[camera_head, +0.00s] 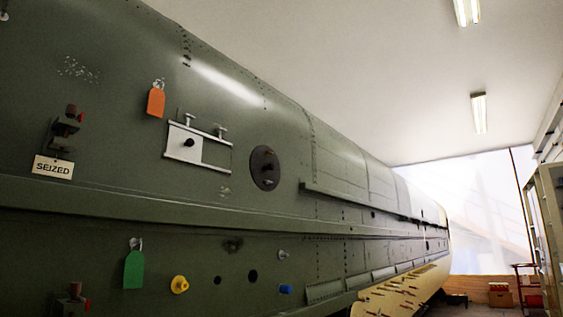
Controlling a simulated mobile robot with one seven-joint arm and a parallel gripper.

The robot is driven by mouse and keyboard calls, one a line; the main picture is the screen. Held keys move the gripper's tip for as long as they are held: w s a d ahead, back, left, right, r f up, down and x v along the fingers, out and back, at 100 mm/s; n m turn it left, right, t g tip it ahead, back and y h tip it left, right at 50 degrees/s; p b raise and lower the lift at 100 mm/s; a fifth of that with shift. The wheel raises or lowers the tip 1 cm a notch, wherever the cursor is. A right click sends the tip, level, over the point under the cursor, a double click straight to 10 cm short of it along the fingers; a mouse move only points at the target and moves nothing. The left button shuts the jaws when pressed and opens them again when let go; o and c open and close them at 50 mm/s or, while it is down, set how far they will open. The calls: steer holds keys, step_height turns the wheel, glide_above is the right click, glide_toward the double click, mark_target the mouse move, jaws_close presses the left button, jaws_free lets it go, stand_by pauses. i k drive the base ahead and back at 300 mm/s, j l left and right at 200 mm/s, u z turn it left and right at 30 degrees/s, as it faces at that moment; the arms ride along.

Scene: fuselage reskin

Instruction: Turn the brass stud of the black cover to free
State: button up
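The black cover (256,174) is a round dark disc on the green fuselage side, near the middle of the camera_head view. It lies flat against the skin, right of a white rectangular frame. A small stud (268,167) stands out near its centre. It looks dark at this size, so I cannot make out its brass colour or which way it is turned. Small marks on the disc's face are too small to read. My gripper is not in view, and nothing touches the cover.
The white frame (182,152) carries two studs and a knob. An orange tag (156,102), a green tag (133,270) and a "SEIZED" sign (53,167) mark the skin. A long ledge (150,212) runs below the cover. Yellow (179,284) and blue (286,289) fittings sit lower.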

mark_target(263, 167)
steer(key=i+l, duration=0.7)
steer(key=i, duration=0.2)
steer(key=i+l+u, duration=0.1)
steer(key=i+l, duration=0.65)
steer(key=l, duration=0.1)
